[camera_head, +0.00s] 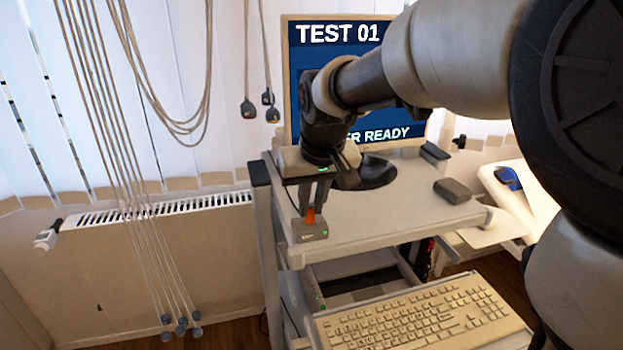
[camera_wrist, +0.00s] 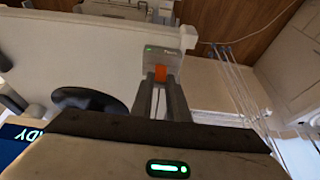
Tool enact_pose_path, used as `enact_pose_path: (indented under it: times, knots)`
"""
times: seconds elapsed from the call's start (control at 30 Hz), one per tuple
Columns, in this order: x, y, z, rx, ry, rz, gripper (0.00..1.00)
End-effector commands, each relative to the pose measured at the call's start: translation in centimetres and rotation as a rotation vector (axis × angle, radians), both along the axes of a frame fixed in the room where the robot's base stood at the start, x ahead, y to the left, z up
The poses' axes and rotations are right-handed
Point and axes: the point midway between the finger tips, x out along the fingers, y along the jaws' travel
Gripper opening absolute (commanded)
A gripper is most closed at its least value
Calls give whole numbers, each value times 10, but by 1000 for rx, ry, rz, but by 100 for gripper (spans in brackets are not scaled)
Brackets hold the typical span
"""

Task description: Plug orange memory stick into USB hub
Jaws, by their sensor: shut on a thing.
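The orange memory stick (camera_head: 310,217) is between the fingertips of my gripper (camera_head: 309,209), upright above the USB hub. The hub (camera_head: 309,234) is a small grey box with a green light, at the front left corner of the cart's top shelf. In the wrist view, the orange stick (camera_wrist: 160,73) shows between the two dark fingers of my gripper (camera_wrist: 160,80), and the hub (camera_wrist: 160,54) is right beyond it. The stick's lower end meets the hub's top in both views; how deep it sits I cannot tell. The fingers are shut on the stick.
A monitor (camera_head: 300,88) stands at the back of the cart shelf (camera_head: 400,215). A dark small box (camera_head: 452,190) lies at the shelf's right. A keyboard (camera_head: 415,318) is on a lower tray. Cords (camera_head: 128,150) hang before the radiator (camera_head: 160,209) at left.

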Motion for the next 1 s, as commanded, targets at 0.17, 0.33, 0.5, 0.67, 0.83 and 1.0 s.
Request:
enact_pose_path:
  times: [0.17,0.33,0.5,0.67,0.83,1.0]
  knots:
    - [0,0,0,0,0,0,36]
    - [0,0,0,0,0,0,36]
    - [-1,0,4,0,-1,0,36]
    - [-9,-3,27,1,-4,0,36]
    - [-23,-7,66,1,-7,0,36]
    - [-38,-11,105,2,-6,-1,36]
